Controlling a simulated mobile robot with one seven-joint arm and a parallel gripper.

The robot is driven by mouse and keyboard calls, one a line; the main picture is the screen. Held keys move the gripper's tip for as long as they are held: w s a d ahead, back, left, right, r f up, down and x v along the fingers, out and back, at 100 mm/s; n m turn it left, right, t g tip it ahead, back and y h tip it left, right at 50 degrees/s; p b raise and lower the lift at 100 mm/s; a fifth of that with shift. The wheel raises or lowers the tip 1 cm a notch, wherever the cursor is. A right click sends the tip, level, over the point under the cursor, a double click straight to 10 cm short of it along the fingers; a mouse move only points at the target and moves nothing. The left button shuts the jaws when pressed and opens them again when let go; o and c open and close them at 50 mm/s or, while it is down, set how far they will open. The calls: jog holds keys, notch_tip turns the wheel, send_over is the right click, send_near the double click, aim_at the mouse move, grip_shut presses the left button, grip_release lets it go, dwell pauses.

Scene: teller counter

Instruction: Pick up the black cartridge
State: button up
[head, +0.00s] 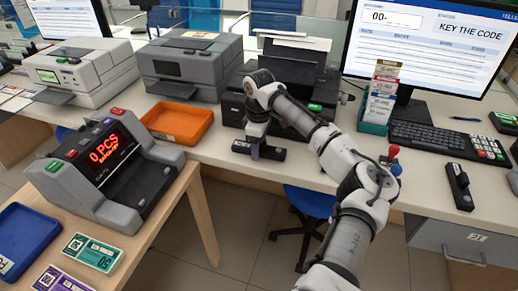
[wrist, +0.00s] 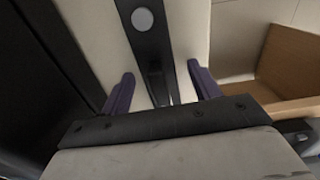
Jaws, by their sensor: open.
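A black cartridge (head: 270,153), a slim bar, lies on the light counter in front of the dark printer at the middle. In the wrist view the cartridge (wrist: 148,45) has a pale grey disc on its top and runs lengthwise between my fingers. My gripper (head: 255,151) points down over the cartridge and hides part of it in the head view. In the wrist view my gripper (wrist: 160,75) has its purple fingers apart, one on each side of the cartridge. Whether the fingers touch it cannot be told.
The dark printer (head: 290,75) stands close behind, and an orange tray (head: 178,123) sits to the left. A card holder (head: 376,115) and a red-topped lever (head: 393,152) are to the right. Another black device (head: 460,187) lies farther right. The counter's front edge is near.

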jog(key=shift+c, duration=0.3)
jog(key=c, duration=1)
jog(key=shift+r, duration=0.15)
jog(key=shift+c, duration=0.2)
